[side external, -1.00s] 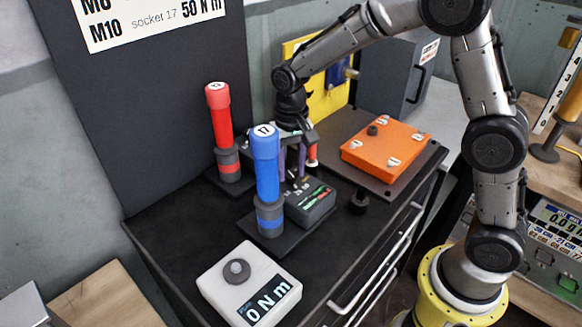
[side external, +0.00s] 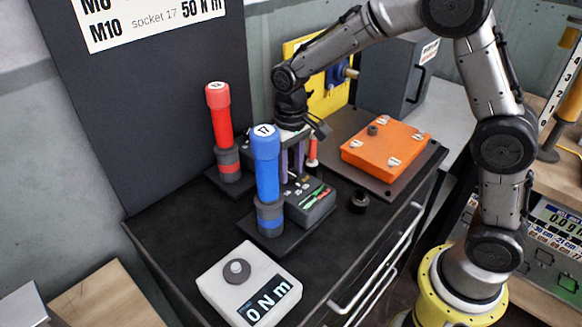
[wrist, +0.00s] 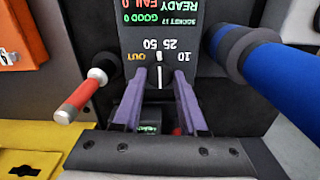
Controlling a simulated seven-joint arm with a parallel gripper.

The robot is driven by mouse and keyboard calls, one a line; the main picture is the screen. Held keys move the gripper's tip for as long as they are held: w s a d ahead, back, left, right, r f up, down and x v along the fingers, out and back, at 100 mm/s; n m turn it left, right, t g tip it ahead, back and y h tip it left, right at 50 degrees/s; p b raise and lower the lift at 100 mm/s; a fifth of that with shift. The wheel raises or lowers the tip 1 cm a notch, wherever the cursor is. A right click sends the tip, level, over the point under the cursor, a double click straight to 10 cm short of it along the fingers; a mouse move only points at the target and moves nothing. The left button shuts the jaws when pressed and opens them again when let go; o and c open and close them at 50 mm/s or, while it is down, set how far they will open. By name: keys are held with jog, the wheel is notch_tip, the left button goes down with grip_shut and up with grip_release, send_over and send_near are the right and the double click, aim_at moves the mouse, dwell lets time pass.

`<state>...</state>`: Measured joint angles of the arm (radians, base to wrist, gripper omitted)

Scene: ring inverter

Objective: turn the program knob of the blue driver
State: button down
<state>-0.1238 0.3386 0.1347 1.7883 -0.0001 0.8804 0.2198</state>
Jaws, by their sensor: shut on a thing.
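The blue driver (side external: 267,165) stands upright in its holder, marked 17. It fills the right of the wrist view (wrist: 265,75). Its dark control box (side external: 312,205) is beside it, with a READY/FAIL/GOOD display (wrist: 160,10) in the wrist view. The small program knob (wrist: 158,78) has a white pointer line and sits below the labels OUT, 50, 25 and 10. The pointer runs nearly straight up the wrist picture, towards the middle of the labels; the exact label is unclear. My gripper (wrist: 157,74) has its two purple fingers shut on the knob.
A red driver (side external: 222,130) stands left of my gripper. A smaller red-tipped handle (wrist: 80,95) is close to my left finger in the wrist view. An orange box (side external: 385,150), a black socket (side external: 358,202) and a white 0 N m meter (side external: 238,285) are farther off.

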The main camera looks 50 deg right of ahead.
aim_at(291, 174)
jog(key=shift+n, duration=1.7)
jog(key=shift+c, duration=2.3)
grip_release()
jog(key=shift+r, duration=0.15)
notch_tip(291, 174, up, 14)
jog(key=shift+f, duration=0.2)
